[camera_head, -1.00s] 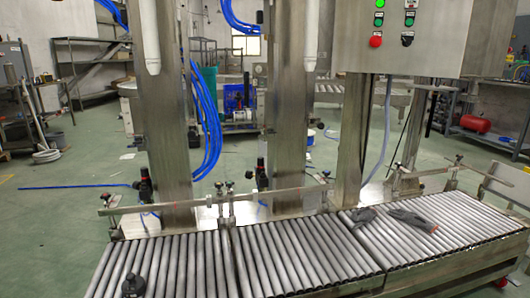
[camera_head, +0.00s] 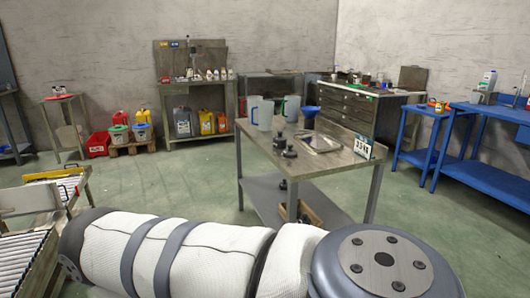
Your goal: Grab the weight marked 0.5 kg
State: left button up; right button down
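Several small dark knobbed objects that look like weights stand on the steel table in the middle of the view. One dark weight (camera_head: 279,143) is near the table's left front part, and another dark weight (camera_head: 290,152) is beside it, closer to the front edge. Their markings are too small to read, so I cannot tell which is 0.5 kg. One of my arms, in white and grey, lies across the bottom of the view. Neither gripper shows.
The steel table (camera_head: 340,158) also holds two translucent jugs (camera_head: 262,112), a blue funnel (camera_head: 310,113) and a metal tray (camera_head: 320,143). A roller conveyor (camera_head: 25,262) is at the lower left. Blue benches (camera_head: 490,118) stand at right. Green floor around the table is open.

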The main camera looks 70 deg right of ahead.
aim_at(289, 153)
jog(key=z, duration=2.55)
